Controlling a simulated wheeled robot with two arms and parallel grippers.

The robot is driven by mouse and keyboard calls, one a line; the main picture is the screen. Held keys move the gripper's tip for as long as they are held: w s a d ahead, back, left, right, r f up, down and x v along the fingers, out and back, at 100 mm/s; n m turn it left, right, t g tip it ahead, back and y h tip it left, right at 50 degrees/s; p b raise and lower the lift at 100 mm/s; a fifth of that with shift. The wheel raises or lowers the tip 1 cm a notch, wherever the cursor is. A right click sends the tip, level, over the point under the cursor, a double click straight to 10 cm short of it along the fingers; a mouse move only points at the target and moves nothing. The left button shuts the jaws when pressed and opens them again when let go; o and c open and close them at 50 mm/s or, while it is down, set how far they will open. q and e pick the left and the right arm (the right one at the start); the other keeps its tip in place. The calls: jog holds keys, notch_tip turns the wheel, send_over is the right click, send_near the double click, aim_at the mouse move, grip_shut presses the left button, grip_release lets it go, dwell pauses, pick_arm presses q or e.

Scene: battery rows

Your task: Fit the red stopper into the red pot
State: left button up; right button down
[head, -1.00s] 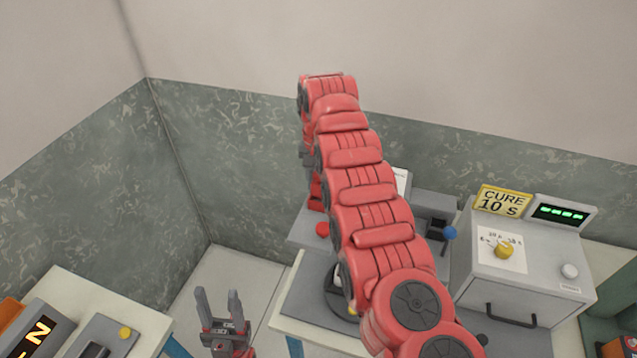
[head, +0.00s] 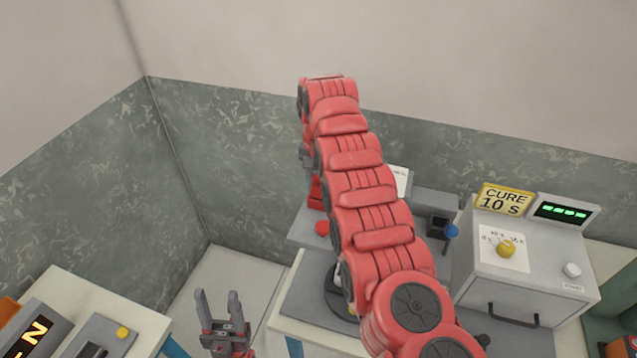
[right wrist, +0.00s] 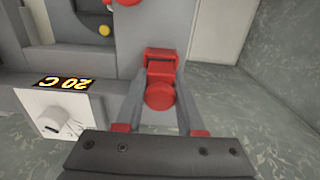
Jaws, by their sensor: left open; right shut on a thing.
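My right gripper (right wrist: 161,88) is shut on a red piece with a round end (right wrist: 160,97) that faces the wrist camera. A blocky red part (right wrist: 162,57) shows just beyond it, at the fingertips. I cannot tell whether these are one thing, nor whether this is the stopper. In the head view my right arm covers most of the grip; red (head: 316,193) shows beside it over the grey machine. My left gripper (head: 217,308) is open and empty, pointing up at the lower left. I cannot make out the red pot for sure.
A grey machine (head: 306,226) with a round red part (head: 322,228) stands under my right arm. A grey oven (head: 521,281) with a CURE 10 S sign (head: 504,199) is on the right. A bench (head: 149,320) is at lower left. A 20 C display (right wrist: 64,83) shows in the wrist view.

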jog(key=shift+f, duration=0.4)
jog(key=shift+c, duration=2.2)
grip_release()
jog(key=shift+r, duration=0.1)
jog(key=shift+r, duration=0.15)
jog(key=shift+r+b, duration=0.6)
jog(key=shift+w+r, duration=0.1)
jog(key=shift+r, duration=0.5)
notch_tip(320, 180, up, 15)
jog(key=p, duration=1.4)
jog(key=shift+f, duration=0.15)
